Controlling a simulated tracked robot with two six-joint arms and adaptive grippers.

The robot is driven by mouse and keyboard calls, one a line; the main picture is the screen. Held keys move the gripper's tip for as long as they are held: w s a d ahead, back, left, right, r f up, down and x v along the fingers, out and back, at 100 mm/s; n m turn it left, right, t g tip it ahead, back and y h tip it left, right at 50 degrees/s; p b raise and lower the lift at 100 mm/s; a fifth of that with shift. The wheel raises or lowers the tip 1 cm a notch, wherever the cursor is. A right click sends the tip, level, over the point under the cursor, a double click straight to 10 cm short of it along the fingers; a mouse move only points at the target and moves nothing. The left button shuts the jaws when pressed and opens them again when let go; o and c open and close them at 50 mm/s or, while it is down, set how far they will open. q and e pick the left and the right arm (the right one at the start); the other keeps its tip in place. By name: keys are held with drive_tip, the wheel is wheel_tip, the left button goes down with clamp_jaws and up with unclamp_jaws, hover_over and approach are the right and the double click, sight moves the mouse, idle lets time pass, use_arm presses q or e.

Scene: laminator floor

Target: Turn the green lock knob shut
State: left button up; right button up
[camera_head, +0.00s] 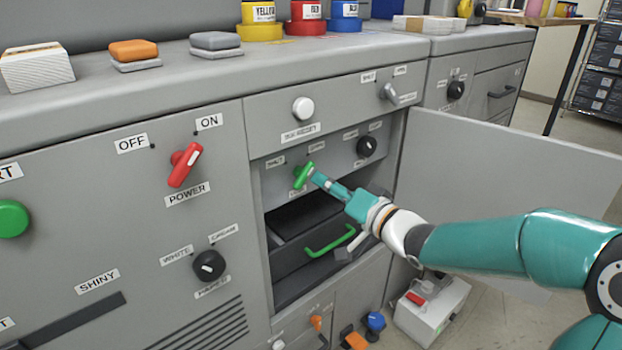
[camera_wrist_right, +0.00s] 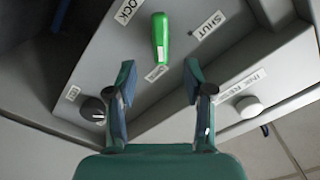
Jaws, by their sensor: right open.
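The green lock knob (camera_head: 301,175) is on a recessed grey panel in the machine's front. In the right wrist view the knob (camera_wrist_right: 160,38) has a long grip, its lower end toward a small label too small to read. My right gripper (camera_head: 317,179) is close in front of the knob. In the wrist view its fingers (camera_wrist_right: 160,85) are spread and empty, with the knob beyond the gap between them. I cannot tell whether they touch it. My left gripper is out of view.
An open door panel (camera_head: 505,165) stands right of the recess. A black knob (camera_head: 366,146) and a white knob (camera_head: 303,109) are nearby. Below is a dark drawer with a green handle (camera_head: 330,240). A red power switch (camera_head: 184,165) is left. A white box (camera_head: 432,310) lies on the floor.

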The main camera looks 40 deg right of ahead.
sight(309, 173)
drive_tip(key=w, duration=0.6)
drive_tip(key=shift+a+b, duration=0.25)
drive_tip(key=shift+b, duration=0.05)
drive_tip(key=shift+c, duration=0.2)
clamp_jaws()
